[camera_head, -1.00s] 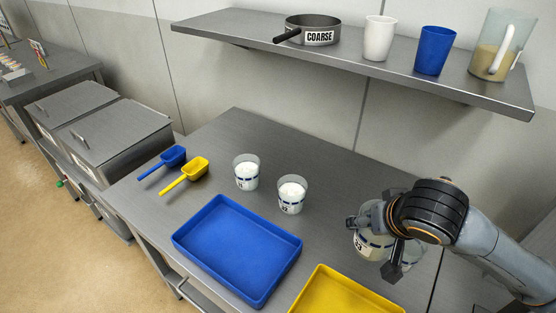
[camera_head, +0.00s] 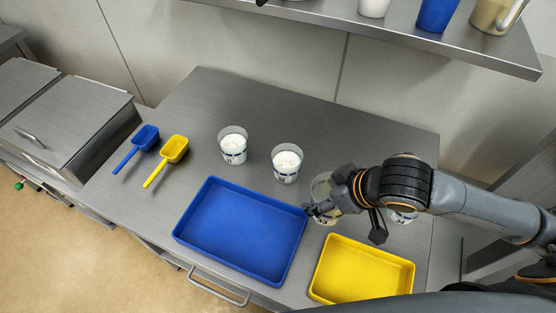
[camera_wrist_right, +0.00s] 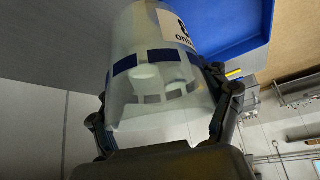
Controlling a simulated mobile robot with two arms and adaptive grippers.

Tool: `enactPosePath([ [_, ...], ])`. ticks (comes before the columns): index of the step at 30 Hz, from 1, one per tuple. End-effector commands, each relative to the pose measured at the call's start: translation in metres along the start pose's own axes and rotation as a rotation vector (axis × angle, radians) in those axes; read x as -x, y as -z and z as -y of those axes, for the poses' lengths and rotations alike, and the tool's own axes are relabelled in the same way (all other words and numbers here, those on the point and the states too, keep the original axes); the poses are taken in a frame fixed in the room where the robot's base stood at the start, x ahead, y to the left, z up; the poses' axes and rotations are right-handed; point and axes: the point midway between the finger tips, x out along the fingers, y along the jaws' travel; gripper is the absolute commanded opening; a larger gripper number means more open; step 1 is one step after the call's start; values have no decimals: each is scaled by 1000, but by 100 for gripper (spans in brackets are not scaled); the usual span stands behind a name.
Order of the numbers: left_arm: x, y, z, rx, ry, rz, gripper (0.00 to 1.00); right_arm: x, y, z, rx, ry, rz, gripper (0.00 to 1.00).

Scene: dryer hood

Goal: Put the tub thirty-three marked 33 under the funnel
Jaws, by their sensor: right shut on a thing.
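The tub marked 33 (camera_head: 322,218) is a clear tub with a blue band and a white label. My right gripper (camera_head: 343,205) is shut on it, and its fingers and wrist hide part of the tub. In the right wrist view the tub (camera_wrist_right: 150,65) is between the two fingers (camera_wrist_right: 165,125), its label partly cut off. It is near the blue tray's right corner, behind the yellow tray. I cannot tell how far it is above the table. No funnel is in view. My left gripper is not in view.
Two white-filled tubs (camera_head: 233,146) (camera_head: 286,164) stand to the left. Another tub (camera_head: 404,217) is mostly hidden behind my right arm. A blue tray (camera_head: 240,232), a yellow tray (camera_head: 362,270), a blue scoop (camera_head: 146,138) and a yellow scoop (camera_head: 174,150) lie on the table (camera_head: 215,95).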

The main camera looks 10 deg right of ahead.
Motion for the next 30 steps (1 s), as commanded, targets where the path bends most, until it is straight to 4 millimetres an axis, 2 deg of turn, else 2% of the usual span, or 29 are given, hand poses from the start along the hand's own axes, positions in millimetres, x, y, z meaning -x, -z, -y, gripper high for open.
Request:
enactPosePath([
  [3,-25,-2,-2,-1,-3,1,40,-13,-1,-5,2,-2,-6,47],
  [10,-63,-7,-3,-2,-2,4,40,-24,4,-14,4,-1,-6,47],
  [12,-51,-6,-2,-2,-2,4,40,-27,14,-24,-4,-1,1,47],
  [19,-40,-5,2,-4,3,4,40,-67,35,-58,-4,0,0,47],
  [24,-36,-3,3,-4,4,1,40,-106,34,-76,-3,0,2,47],
  [30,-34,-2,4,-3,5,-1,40,-130,33,-86,1,1,-1,47],
])
